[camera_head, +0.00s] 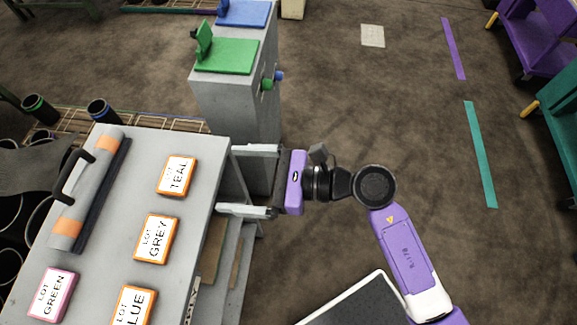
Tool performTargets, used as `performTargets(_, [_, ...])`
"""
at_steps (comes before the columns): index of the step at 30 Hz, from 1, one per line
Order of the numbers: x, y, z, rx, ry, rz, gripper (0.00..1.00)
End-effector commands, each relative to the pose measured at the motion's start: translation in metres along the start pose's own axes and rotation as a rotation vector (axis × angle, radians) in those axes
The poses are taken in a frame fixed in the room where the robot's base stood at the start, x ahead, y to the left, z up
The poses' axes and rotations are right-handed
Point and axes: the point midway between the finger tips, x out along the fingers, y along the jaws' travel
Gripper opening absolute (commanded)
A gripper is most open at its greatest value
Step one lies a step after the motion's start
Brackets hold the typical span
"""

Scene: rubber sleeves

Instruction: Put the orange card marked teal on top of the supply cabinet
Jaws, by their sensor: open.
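The orange card marked TEAL (177,175) lies face up on the grey top (205,200) of a bench-like unit at the left, near its right edge. My gripper (229,180) is open and empty, its two fingers pointing left toward this card. The fingers are at the right edge of the grey top, with the card beyond their tips and apart from them. No label shows which piece of furniture is the supply cabinet; I cannot tell whether it is this unit.
Orange cards marked GREY (156,239) and "LUE" (133,308), and a pink GREEN card (52,296), share the top with a handled grey bar (88,190). A grey stand (235,100) with green and blue plates rises behind.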

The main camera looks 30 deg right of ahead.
Motion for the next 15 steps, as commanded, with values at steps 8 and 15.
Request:
performTargets(8, [-0.011, 0.017, 0.007, 0.140, -0.069, 0.000, 0.99])
performTargets(15, [-0.075, 0.059, 0.044, 0.858, -0.386, -0.014, 0.99])
